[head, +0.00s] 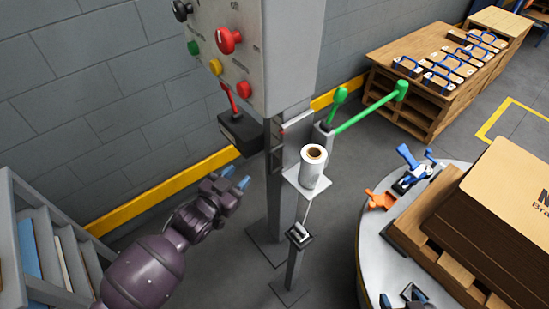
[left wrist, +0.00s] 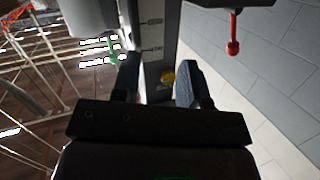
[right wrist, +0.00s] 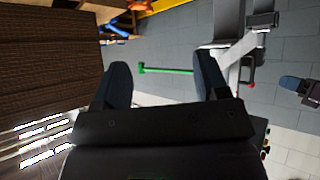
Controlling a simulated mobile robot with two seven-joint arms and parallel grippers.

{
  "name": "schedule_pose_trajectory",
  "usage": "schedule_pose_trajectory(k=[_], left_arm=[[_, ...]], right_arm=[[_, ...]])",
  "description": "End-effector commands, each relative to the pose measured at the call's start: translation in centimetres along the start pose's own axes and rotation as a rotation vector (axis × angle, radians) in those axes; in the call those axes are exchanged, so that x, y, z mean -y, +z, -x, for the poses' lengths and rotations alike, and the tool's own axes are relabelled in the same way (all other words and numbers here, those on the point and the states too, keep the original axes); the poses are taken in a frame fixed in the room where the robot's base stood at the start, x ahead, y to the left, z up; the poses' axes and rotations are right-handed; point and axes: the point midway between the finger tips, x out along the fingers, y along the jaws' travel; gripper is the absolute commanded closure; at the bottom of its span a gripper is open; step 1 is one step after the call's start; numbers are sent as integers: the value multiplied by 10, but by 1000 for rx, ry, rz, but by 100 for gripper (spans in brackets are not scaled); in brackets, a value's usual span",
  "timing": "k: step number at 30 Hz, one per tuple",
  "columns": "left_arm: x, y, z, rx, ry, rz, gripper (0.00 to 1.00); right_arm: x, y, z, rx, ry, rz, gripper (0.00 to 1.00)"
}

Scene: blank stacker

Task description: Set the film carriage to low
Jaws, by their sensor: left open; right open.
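The film carriage (head: 305,188) is a light bracket on the upright mast, with a white film roll (head: 311,172) standing on it. A green-gripped handle (head: 368,108) sticks out to the right from behind the roll. My left gripper (head: 240,182) is open and empty, left of the mast and apart from the carriage. The left wrist view shows the mast with small label marks (left wrist: 152,48) between and beyond its fingers. My right gripper (right wrist: 160,85) is open and empty; its wrist view shows the green handle (right wrist: 165,70) beyond the fingers.
A control box (head: 232,50) with coloured knobs hangs above. A red lever (head: 229,98) sits on a black box below it. A round table (head: 366,235) with clamps and a large brown carton (head: 500,200) stands right. Steps (head: 50,240) are at left. Floor lies between.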

Motion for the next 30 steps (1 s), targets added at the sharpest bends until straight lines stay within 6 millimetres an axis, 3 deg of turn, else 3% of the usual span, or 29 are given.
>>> schedule_pose_trajectory(k=[5,10,20,30], left_arm=[[-12,11,-26,-70,89,14,60],[-24,26,-22,-113,136,91,60],[-26,18,-29,-169,154,165,60],[-34,9,-82,-167,154,166,60]], right_arm=[[0,-1,-2,-3,-3,7,33],[-1,-10,-3,-18,-3,8,33],[0,-11,-3,-19,-3,4,33],[2,10,-5,19,-2,-2,33]])
